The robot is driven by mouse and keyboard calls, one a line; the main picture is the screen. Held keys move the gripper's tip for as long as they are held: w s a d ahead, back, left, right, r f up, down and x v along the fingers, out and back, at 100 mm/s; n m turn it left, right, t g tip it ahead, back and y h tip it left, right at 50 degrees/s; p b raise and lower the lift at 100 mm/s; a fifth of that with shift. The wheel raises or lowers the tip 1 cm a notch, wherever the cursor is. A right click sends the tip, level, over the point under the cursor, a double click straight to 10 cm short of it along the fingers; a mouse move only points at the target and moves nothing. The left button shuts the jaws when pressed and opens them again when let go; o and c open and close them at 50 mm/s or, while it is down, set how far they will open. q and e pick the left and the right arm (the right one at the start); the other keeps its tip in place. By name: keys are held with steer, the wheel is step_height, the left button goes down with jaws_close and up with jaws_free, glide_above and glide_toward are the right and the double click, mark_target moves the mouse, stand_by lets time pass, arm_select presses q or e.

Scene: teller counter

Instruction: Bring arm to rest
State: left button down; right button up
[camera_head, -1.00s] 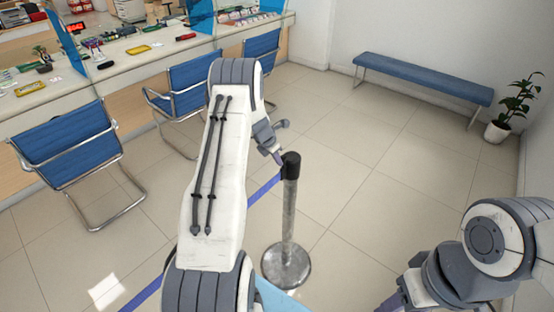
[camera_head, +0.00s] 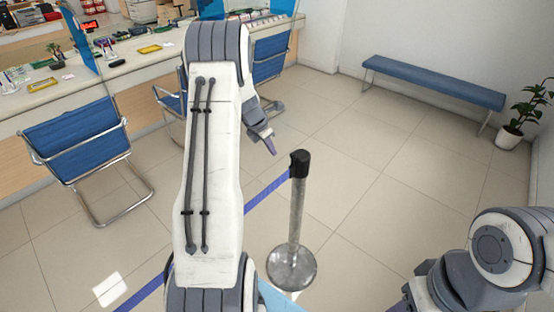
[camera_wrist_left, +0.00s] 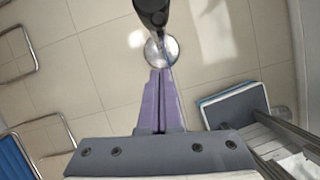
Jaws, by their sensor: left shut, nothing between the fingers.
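My left arm (camera_head: 213,165) reaches up and forward across the middle of the head view. Its gripper (camera_head: 272,147) hangs past the wrist, pointing down and to the right, just left of and apart from the top of the stanchion post (camera_head: 297,205) in the picture. In the left wrist view, the left gripper's purple fingers (camera_wrist_left: 160,80) are together with nothing between them. The post's black top (camera_wrist_left: 152,12) and round base (camera_wrist_left: 161,52) lie beyond the fingertips. My right arm (camera_head: 490,255) is folded at the lower right. The right gripper's fingers do not show.
A blue belt (camera_head: 268,190) runs from the post, passing behind my left arm. Blue chairs (camera_head: 75,140) stand along the teller counter (camera_head: 70,85) at left. A blue bench (camera_head: 430,80) and a potted plant (camera_head: 510,137) stand at the right wall. Open tiled floor lies between.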

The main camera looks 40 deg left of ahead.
arm_select(q)
steer(key=s+d+r+m+g+b, duration=0.1)
steer(key=s+d+r+m, duration=0.15)
steer(key=d+m, duration=0.5)
steer(key=s+d+r+m+g+h+b, duration=0.1)
steer(key=s+d+r+m, duration=0.2)
steer(key=d, duration=0.8)
steer(key=s+d+r+m+b, duration=0.1)
steer(key=s+d+r+m, duration=0.1)
steer(key=d+m, duration=0.6)
steer(key=s+d+r+m+g, duration=0.1)
steer(key=s+d+m, duration=0.7)
steer(key=s+d, duration=0.15)
steer(key=s+d+f+m+g+y+b, duration=0.1)
steer(key=s+d+m+b, duration=0.1)
steer(key=s+m, duration=1.1)
steer(key=shift+s+d, duration=0.2)
steer(key=shift+s, duration=0.85)
